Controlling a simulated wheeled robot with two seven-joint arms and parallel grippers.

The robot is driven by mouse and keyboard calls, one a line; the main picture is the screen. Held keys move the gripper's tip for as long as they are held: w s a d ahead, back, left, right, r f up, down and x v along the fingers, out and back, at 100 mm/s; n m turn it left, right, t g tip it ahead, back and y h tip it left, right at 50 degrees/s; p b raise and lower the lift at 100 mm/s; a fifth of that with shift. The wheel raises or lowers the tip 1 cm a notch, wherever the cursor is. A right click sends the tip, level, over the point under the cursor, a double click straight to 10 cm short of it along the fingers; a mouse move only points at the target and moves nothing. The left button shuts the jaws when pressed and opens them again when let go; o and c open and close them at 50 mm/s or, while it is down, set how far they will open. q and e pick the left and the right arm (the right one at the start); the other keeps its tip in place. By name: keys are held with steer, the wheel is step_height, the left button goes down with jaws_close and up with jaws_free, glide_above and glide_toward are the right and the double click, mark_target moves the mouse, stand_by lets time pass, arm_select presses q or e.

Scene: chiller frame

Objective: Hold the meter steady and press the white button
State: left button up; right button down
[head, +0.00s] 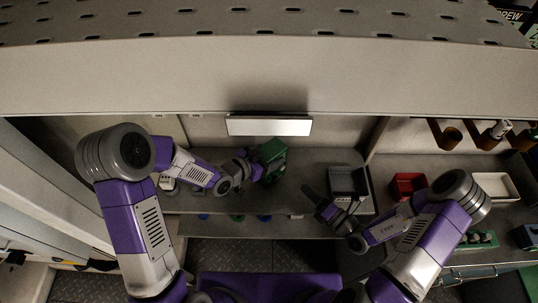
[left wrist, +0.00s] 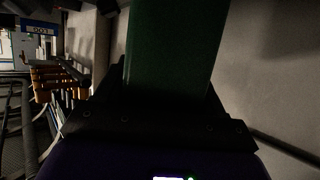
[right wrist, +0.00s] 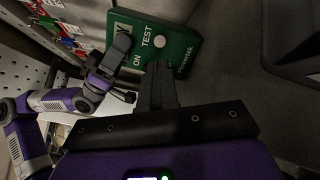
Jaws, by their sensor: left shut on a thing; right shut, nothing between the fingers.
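A grey bin (head: 348,181) stands just right of my right gripper. A red bin (head: 408,184) and a white tray (head: 496,186) are further right. A back wall with a light panel (head: 269,125) is behind the meter. The shelf between meter and grey bin is clear.

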mark_target(283, 168)
steer(key=n, duration=0.5)
steer(key=shift+w+a+n, duration=0.2)
steer(key=shift+n, duration=0.2)
steer(key=n, duration=0.6)
steer(key=shift+w+a+n, duration=0.2)
steer(key=shift+n, duration=0.2)
steer(key=shift+x, duration=3.45)
steer(key=shift+w+a, duration=0.4)
steer(key=shift+w, duration=0.05)
steer(key=shift+v, duration=3.5)
